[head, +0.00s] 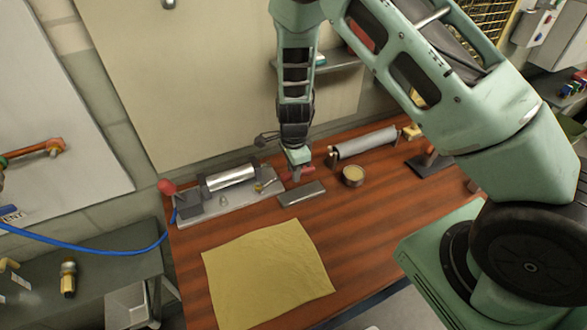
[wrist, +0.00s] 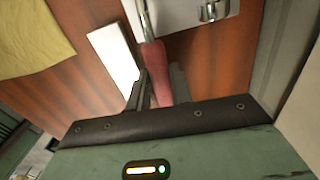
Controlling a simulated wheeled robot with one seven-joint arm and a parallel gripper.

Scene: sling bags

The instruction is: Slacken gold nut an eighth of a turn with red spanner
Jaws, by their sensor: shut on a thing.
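The red spanner shows as a red handle (head: 297,175) at the plate's right end in the head view. In the wrist view its red handle (wrist: 155,62) lies between the fingers, and its metal shank runs out of the top edge, so its jaw is hidden there. My gripper (head: 297,166) is shut on the handle, low over the bench. A small gold piece, apparently the gold nut (head: 259,188), sits on the right part of the grey fixture plate (head: 225,212). Whether the spanner's jaw is around it or beside it is too small to tell.
The fixture carries a silver cylinder (head: 230,178) and a red knob (head: 167,187). A flat grey bar (head: 301,194) lies just in front of my gripper. A round tin (head: 353,175) and a roll (head: 366,143) stand to the right. A yellow cloth (head: 268,275) covers the front left.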

